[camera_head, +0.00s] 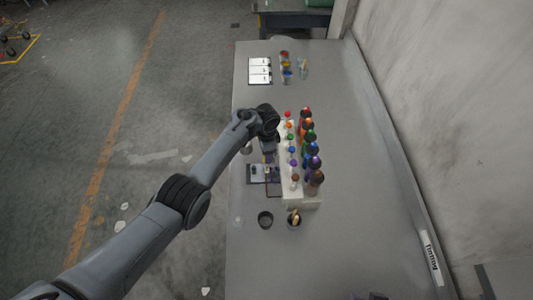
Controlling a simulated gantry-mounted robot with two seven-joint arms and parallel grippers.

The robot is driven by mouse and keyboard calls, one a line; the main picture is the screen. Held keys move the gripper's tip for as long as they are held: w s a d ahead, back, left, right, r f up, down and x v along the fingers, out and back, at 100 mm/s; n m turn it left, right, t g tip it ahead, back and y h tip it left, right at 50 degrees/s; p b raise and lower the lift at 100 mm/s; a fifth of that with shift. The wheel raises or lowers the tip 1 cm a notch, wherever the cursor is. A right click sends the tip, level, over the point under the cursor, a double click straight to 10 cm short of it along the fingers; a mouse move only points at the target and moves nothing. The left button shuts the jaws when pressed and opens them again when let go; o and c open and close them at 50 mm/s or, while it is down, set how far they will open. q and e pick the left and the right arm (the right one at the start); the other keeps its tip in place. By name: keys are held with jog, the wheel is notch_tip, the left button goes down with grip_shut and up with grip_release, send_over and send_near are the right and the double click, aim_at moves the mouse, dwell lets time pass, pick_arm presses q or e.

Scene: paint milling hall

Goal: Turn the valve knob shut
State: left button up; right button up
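A pale rack (305,202) on the grey table holds a row of dark bottles with coloured tops (311,150). Along its left side runs a row of small coloured knobs, including a red one (288,114), a green one (290,137) and a blue one (291,150). I cannot tell which of these is the task's valve knob, or whether it is open. My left gripper (270,162) points down just left of the knob row, near its middle. Its fingers are small and partly hidden by the wrist, so their opening and any contact are unclear. My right gripper does not show.
A dark flat device (257,173) lies below the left gripper. A black cup (265,219) and a cup with brushes (294,220) stand nearer. A clipboard (260,70) and small paint pots (286,66) are at the far end. The table's right side is clear to the wall.

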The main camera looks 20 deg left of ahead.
pick_arm(q)
notch_tip(320, 180, up, 8)
jog(key=p, duration=0.1)
jog(key=shift+f, duration=0.25)
dwell(0.4)
jog(key=s+a+f+n+t+p, duration=0.1)
jog(key=s+a+f+n+p, duration=0.15)
jog(key=s, duration=0.55)
jog(key=s+a+f+n+t+p, duration=0.1)
jog(key=s+a+n+p, duration=0.15)
jog(key=s, duration=0.65)
jog(key=s+r+n+p, duration=0.2)
jog(key=s+r, duration=0.4)
jog(key=s, duration=0.4)
jog(key=s+d+r+n+t+p, duration=0.1)
jog(key=s+r+n+p, duration=0.1)
jog(key=s+r, duration=0.5)
jog(key=s, duration=0.3)
jog(key=shift+s+d+t, duration=0.2)
jog(key=shift+d+t, duration=0.1)
